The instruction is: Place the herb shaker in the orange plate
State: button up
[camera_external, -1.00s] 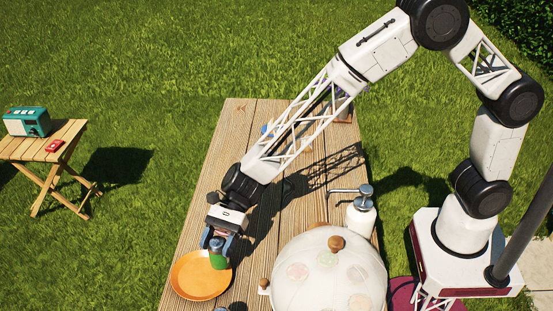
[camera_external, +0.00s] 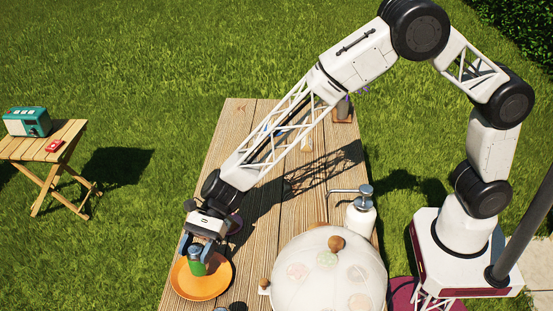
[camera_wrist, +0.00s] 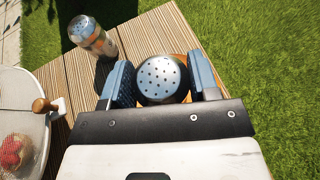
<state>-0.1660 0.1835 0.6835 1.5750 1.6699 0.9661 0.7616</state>
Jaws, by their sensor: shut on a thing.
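The herb shaker (camera_external: 197,266) is a green cylinder in the external view. In the wrist view its perforated silver top (camera_wrist: 161,80) shows between my fingers. My gripper (camera_external: 202,253) is shut on it and holds it upright over the orange plate (camera_external: 217,282), near the plate's middle. Whether the shaker's base touches the plate cannot be told. In the wrist view the plate is mostly hidden behind the shaker and my fingers (camera_wrist: 162,84).
A second shaker (camera_wrist: 93,36) with a silver perforated top stands on the wooden table (camera_external: 245,135). A white mesh food dome (camera_external: 325,275) and a pump dispenser (camera_external: 360,215) stand to the plate's right. A side table (camera_external: 40,148) holds a teal radio (camera_external: 27,121).

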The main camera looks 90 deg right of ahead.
jog(key=shift+f, duration=1.5)
jog(key=shift+f, duration=0.15)
jog(key=o, duration=1)
jog(key=shift+s+d+r, duration=0.1)
jog(key=shift+d+r, duration=0.25)
jog(key=shift+d, duration=0.15)
jog(key=v, duration=1.1)
